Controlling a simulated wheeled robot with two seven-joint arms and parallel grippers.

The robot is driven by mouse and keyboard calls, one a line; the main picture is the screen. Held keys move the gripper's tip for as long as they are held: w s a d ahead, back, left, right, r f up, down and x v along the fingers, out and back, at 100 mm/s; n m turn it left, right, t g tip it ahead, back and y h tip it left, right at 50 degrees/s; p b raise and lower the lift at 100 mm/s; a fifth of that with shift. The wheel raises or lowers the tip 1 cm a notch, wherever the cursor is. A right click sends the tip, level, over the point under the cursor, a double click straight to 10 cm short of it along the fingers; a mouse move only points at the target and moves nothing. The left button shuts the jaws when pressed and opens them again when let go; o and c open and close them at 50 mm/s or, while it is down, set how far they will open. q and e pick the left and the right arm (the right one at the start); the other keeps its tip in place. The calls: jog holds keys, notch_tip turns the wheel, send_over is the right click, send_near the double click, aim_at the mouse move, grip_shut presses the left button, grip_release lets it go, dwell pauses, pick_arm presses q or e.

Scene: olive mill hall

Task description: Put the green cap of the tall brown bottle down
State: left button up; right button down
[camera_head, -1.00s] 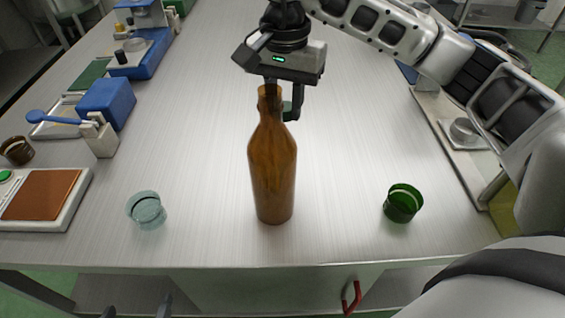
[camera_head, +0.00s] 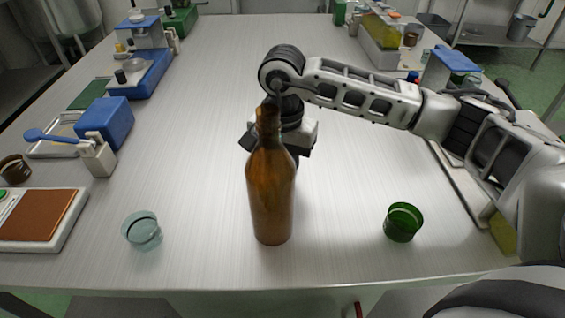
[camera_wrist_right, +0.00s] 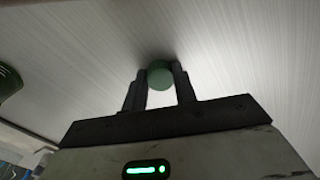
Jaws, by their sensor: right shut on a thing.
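The tall brown bottle (camera_head: 271,198) stands upright near the front of the table, its neck open with no cap on it. My right gripper (camera_wrist_right: 160,86) is shut on the small round green cap (camera_wrist_right: 160,74), which sits between its fingertips in the right wrist view. The pale table surface shows behind the cap; I cannot tell whether the cap touches it. In the head view the right gripper is behind the bottle, which hides the fingers and the cap. My left gripper is not in view.
A clear glass cup (camera_head: 142,231) stands left of the bottle and a green glass cup (camera_head: 403,222) right of it. A scale with a brown plate (camera_head: 38,214) and a blue box (camera_head: 105,120) line the left side. The table's middle behind the gripper is clear.

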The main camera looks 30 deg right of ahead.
jog(key=shift+f, duration=0.2)
jog(key=c, duration=1.1)
grip_release()
jog(key=shift+r, duration=0.1)
jog(key=shift+r, duration=0.1)
notch_tip(320, 180, up, 12)
jog(key=shift+p, duration=0.3)
jog(key=shift+r, duration=0.1)
